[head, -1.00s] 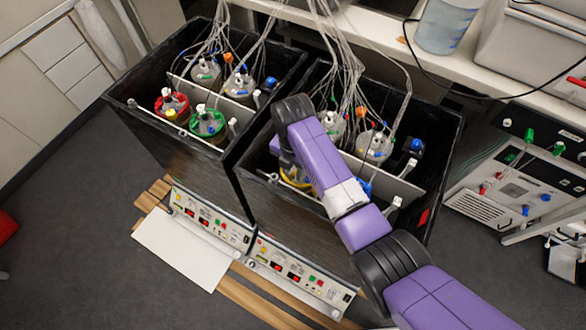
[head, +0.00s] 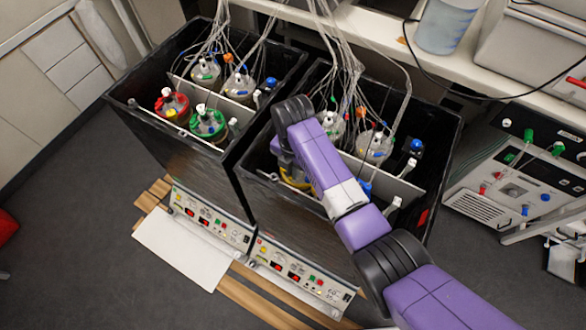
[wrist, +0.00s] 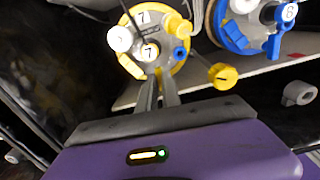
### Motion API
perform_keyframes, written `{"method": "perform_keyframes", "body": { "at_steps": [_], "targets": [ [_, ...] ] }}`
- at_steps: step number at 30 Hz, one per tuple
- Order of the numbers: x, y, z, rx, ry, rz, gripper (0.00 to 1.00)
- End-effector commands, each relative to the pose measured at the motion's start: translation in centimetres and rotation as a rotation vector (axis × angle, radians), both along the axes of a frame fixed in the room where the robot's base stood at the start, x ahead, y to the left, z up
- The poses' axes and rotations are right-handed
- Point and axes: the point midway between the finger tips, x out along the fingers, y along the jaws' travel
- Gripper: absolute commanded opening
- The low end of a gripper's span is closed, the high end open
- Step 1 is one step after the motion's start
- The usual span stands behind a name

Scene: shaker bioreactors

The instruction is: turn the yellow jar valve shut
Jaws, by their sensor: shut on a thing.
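The yellow jar has a grey top with a yellow ring and "7" labels; it sits at the top of the wrist view (wrist: 166,42). In the head view its yellow rim (head: 291,180) shows only in part, beneath my arm in the right black box. My gripper (wrist: 158,84) reaches the near edge of the jar's top. Its fingers are close together, shut on the yellow jar valve, which they mostly hide; its angle cannot be told. A yellow knob (wrist: 222,76) stands out to the right of the fingers, apart from them. The head view hides the fingertips.
A blue-ringed jar (wrist: 240,30) stands close on the right. A pale divider (wrist: 285,72) runs behind the front jars. Several tubes (head: 345,70) hang over the right box. The left box holds a red jar (head: 171,105) and a green jar (head: 208,125).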

Motion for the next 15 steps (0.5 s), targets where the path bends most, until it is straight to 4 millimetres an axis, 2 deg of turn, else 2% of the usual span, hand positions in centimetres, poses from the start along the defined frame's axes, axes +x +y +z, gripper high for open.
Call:
{"method": "perform_keyframes", "body": {
  "at_steps": [15],
  "targets": [
    [0.06,0.02,0.24,-0.001,-0.001,-0.429,0.00]
  ]
}}
